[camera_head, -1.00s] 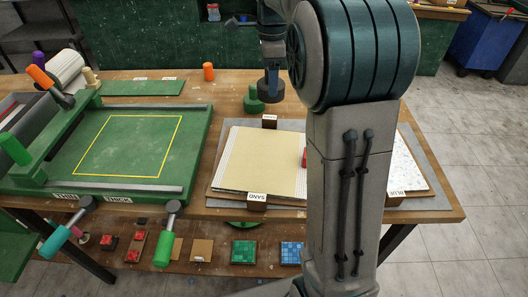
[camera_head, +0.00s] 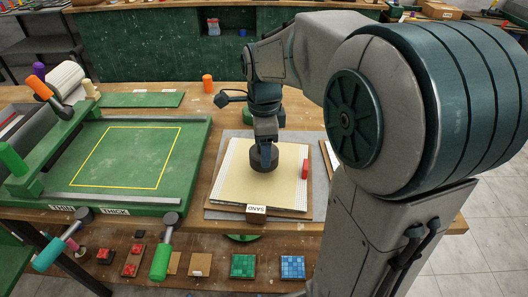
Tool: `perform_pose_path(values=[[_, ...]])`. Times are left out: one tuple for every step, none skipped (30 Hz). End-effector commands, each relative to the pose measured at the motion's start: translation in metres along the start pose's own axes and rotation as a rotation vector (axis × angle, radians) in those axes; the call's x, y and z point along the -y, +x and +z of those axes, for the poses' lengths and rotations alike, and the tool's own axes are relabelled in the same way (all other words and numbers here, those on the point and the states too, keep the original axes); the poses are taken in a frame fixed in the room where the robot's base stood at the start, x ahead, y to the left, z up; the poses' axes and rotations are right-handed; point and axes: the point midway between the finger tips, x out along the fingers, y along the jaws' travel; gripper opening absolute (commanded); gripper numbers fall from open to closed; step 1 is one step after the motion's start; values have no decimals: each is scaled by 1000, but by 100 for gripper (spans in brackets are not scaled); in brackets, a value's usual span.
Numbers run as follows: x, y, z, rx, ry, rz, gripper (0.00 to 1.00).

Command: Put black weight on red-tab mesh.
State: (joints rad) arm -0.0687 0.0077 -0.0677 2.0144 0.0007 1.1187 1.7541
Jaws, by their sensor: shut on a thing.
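The black weight (camera_head: 264,160) is a dark round disc in my gripper (camera_head: 264,147), which points down and is shut on it. The weight is over the upper middle of a cream sheet (camera_head: 252,188) on the board labelled SAND. I cannot tell whether it touches the sheet. A red tab (camera_head: 305,168) stands at the right edge of this sheet, to the right of the weight. White mesh edges show at the stack's sides.
A green framed bed (camera_head: 135,110) with a yellow outline lies to the left. A green knobbed object (camera_head: 250,115) stands behind the gripper. An orange cylinder (camera_head: 208,84) stands at the back. My arm hides the right of the table.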

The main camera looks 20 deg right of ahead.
Motion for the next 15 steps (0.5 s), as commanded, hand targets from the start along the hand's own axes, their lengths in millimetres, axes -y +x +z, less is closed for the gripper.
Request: perform_pose_path(values=[[0,8,0,0,0,2,16],[0,12,0,0,0,2,16],[0,17,0,0,0,2,16],[0,19,0,0,0,1,16],[0,21,0,0,0,0,16],[0,23,0,0,0,0,16],[0,23,0,0,0,0,16],[0,23,0,0,0,-1,16],[0,23,0,1,0,-1,16],[0,23,0,1,0,-1,16],[0,23,0,1,0,-1,16],[0,23,0,1,0,-1,16],[0,23,0,1,0,-1,16],[0,23,0,1,0,-1,16],[0,24,0,1,0,-1,16]])
